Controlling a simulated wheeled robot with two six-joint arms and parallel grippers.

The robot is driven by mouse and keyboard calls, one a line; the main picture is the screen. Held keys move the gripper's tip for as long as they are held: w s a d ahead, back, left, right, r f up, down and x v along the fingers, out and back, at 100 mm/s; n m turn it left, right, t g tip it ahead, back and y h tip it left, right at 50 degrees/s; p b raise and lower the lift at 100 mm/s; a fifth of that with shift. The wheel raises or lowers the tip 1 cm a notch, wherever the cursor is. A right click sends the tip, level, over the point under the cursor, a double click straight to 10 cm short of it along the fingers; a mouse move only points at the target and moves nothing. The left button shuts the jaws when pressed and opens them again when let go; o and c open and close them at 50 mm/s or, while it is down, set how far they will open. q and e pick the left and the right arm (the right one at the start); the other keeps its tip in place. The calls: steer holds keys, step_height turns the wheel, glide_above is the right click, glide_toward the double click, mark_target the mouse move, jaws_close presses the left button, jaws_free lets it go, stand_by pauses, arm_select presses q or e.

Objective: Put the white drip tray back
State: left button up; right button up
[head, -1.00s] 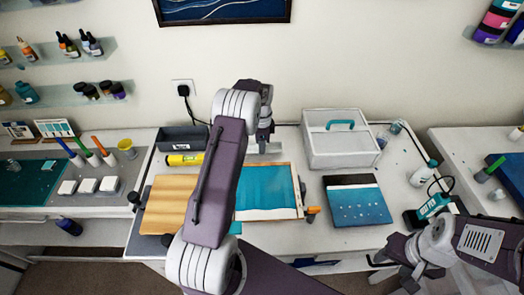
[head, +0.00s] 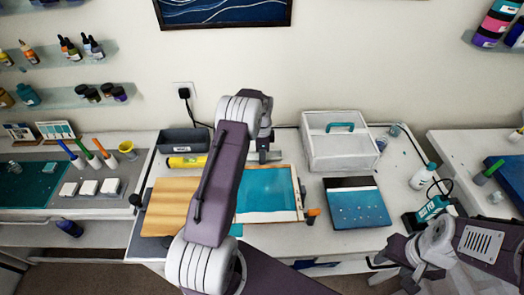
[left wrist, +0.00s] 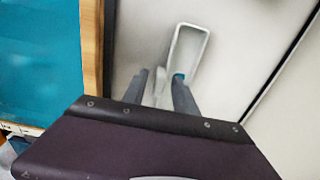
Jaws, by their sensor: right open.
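In the left wrist view a small white tray (left wrist: 190,45) with a raised rim lies on or just above the pale worktop, its near end at my left gripper's fingers. My left gripper (left wrist: 162,88) has its two grey fingertips apart at that end. A white part shows between them, but whether they press on it is unclear. In the head view my left gripper (head: 265,147) points down behind the teal panel, and my own arm hides much there. My right gripper (head: 397,277) is open and empty at the bench's front right.
A wood-framed teal panel (head: 268,193) and a wooden board (head: 168,208) lie on the bench.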

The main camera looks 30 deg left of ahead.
arm_select(q)
step_height(320, 180, up, 12)
steer(key=b, duration=0.2)
steer(key=s+d+n, duration=0.3)
steer(key=s+d, duration=0.1)
steer(key=s+d+n, duration=0.3)
steer(key=s+d, duration=0.2)
steer(key=shift+s+d+t, duration=0.2)
steer(key=shift+d+t, duration=0.05)
steer(key=shift+t, duration=0.05)
steer(key=s+d+n, duration=0.1)
steer(key=s+n, duration=0.1)
steer(key=s, duration=0.2)
steer(key=s+d+f+n, duration=0.1)
steer(key=s+d, duration=0.1)
steer(key=s, duration=0.3)
steer(key=s+d+f+n, duration=0.1)
steer(key=s+d+n, duration=0.1)
steer(key=s, duration=0.2)
steer(key=shift+s+f+n+t, duration=0.1)
steer(key=shift+s+n+t, duration=0.2)
steer(key=shift+s, duration=0.1)
steer(key=shift+s+a+f, duration=0.1)
steer(key=shift+s+f, duration=0.05)
steer(key=shift+s, duration=0.15)
steer(key=shift+w, duration=0.15)
steer(key=shift+f, duration=0.2)
steer(key=shift+r, duration=0.1)
